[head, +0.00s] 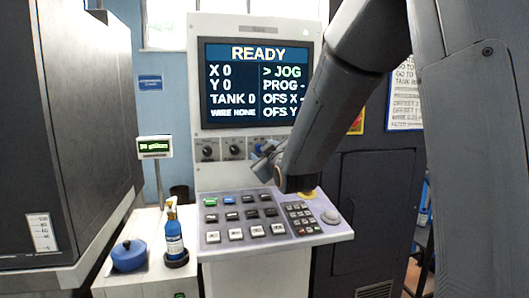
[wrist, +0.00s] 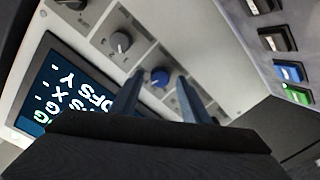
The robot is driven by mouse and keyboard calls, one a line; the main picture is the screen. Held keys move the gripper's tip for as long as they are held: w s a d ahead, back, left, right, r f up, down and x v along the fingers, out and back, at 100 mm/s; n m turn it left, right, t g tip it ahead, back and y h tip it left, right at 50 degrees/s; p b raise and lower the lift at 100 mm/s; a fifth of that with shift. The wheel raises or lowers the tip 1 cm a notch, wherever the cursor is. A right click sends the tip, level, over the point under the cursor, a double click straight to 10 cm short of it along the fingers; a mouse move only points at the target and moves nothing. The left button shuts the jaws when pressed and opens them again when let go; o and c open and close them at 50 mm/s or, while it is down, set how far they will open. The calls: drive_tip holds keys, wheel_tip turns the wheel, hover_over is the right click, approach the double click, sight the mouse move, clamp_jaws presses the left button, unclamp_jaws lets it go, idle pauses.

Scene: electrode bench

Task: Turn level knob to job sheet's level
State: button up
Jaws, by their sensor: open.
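A row of knobs sits on the console's panel below the screen. Two dark knobs show farther left, one at the middle (wrist: 120,41) and one at the top edge. In the head view my gripper (head: 263,164) is at the right end of the knob row, partly hiding it. Knob labels are unreadable. The job sheet (head: 405,95) hangs at right; its level value cannot be read.
The screen (head: 257,84) reads READY, TANK 0 and JOG. Below the knobs a sloped keypad (head: 245,215) juts out under my arm. A blue bottle (head: 174,236) and blue lidded pot (head: 129,255) stand on the left bench. A tank scale (head: 42,233) is at far left.

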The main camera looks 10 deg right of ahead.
drive_tip(key=s+b, duration=0.2)
drive_tip(key=s, duration=0.5)
drive_tip(key=shift+s+d, duration=0.15)
drive_tip(key=shift+s, duration=0.15)
drive_tip(key=shift+r, duration=0.1)
